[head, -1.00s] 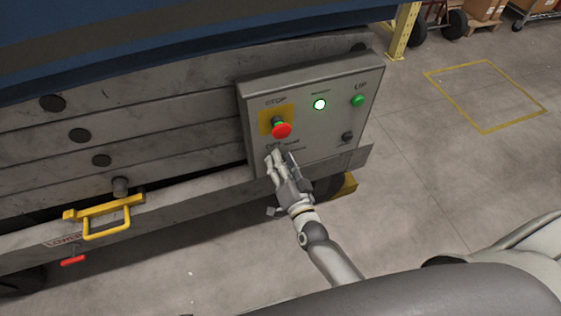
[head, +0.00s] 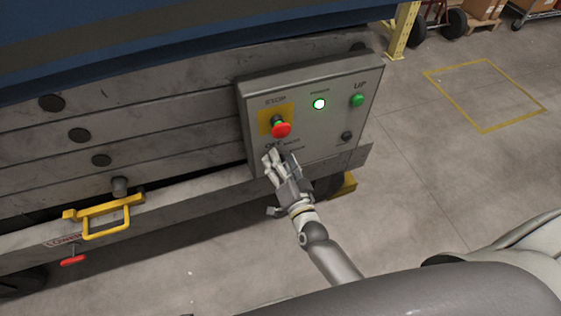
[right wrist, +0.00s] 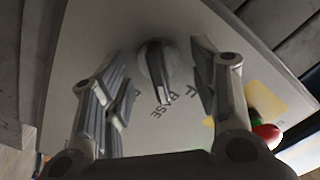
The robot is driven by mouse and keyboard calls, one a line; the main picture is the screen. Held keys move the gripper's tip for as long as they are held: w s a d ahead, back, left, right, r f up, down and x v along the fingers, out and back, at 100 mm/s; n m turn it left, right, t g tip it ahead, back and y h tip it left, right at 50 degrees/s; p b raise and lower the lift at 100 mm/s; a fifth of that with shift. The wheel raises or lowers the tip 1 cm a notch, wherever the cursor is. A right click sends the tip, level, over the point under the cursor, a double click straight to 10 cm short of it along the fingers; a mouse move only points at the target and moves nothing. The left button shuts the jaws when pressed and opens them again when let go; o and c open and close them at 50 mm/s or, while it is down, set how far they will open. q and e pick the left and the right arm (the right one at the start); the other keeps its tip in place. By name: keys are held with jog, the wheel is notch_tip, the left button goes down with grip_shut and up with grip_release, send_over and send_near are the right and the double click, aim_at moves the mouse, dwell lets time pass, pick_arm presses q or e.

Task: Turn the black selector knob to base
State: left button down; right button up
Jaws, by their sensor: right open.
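The selector knob (right wrist: 157,70), a dark round knob with a pale-edged pointer bar, sits on the control panel (right wrist: 75,60) in the right wrist view. Its bar points toward the bottom of that view, beside upside-down lettering that seems to read BASE, partly covered. My right gripper (right wrist: 160,85) is open, with one finger on each side of the knob and visible gaps to it. In the head view my right gripper (head: 272,158) is at the lower left of the panel (head: 325,80), mostly hiding the knob. My left gripper is out of view.
A red stop button (head: 281,129) on a yellow plate sits just above my right gripper. A lit lamp (head: 319,104), a green UP button (head: 357,100) and another dark control (head: 347,137) are farther right. A yellow handle (head: 106,215) stands out at left.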

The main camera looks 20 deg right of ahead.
jog(key=s, duration=1.2)
jog(key=shift+d, duration=0.2)
jog(key=shift+w, duration=0.1)
